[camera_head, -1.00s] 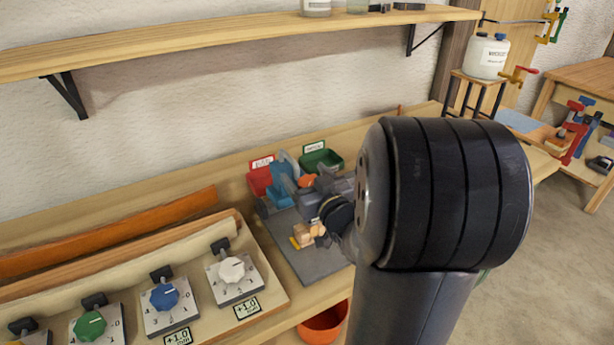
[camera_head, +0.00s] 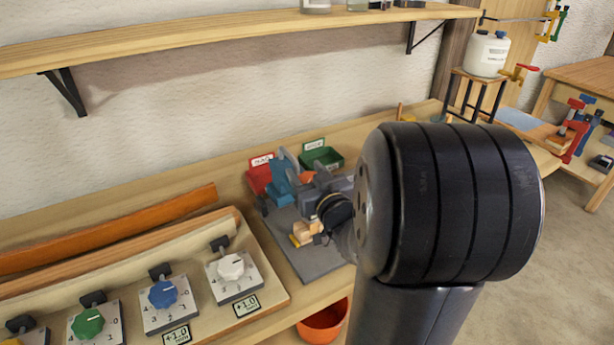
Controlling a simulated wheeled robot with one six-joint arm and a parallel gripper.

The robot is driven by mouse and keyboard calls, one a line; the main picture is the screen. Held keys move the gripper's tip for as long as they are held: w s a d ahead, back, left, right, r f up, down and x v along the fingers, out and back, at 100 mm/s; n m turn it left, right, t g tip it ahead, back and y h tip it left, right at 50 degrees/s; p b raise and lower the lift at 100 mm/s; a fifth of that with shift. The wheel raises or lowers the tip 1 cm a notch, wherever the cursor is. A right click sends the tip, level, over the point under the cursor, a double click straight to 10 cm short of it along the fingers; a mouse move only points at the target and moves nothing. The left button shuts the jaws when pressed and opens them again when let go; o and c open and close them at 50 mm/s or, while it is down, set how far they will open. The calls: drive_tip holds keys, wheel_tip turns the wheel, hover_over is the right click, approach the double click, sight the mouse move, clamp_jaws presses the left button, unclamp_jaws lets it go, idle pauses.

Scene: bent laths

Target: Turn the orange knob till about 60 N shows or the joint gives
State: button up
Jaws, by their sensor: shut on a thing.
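The orange knob (camera_head: 307,178) shows as a small patch at the blue and grey test stand (camera_head: 280,182) on the bench. My gripper (camera_head: 314,184) is at the knob, shut on it; its fingers are small and partly hidden by my own wrist. A pale wooden joint piece (camera_head: 304,232) sits in front of the stand, beside a yellow part, above the grey base plate (camera_head: 313,266). My large black arm joint covers the right side of the stand. No force reading can be seen.
A red bin (camera_head: 259,178) and a green bin (camera_head: 325,158) stand behind the stand. A board with several dials (camera_head: 230,267) and a bent orange lath (camera_head: 110,233) lie to the left. An orange bowl (camera_head: 324,322) is below the bench edge. A shelf (camera_head: 230,40) runs above.

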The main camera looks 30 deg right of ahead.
drive_tip(key=shift+d+f+m+h+b, duration=0.15)
drive_tip(key=shift+m+h+b, duration=0.75)
drive_tip(key=shift+h+b, duration=0.75)
drive_tip(key=m+h+b, duration=0.1)
drive_tip(key=b, duration=0.2)
drive_tip(key=shift+g, duration=0.3)
drive_tip(key=shift+d+r+m+h+b, duration=0.1)
drive_tip(key=shift+r+m+h+b, duration=0.1)
drive_tip(key=shift+m+h+b, duration=0.25)
drive_tip(key=o, duration=1)
drive_tip(key=shift+s, duration=0.15)
drive_tip(key=shift+r+p+v, duration=0.2)
drive_tip(key=shift+p+v, duration=0.65)
drive_tip(key=shift+v, duration=4.5)
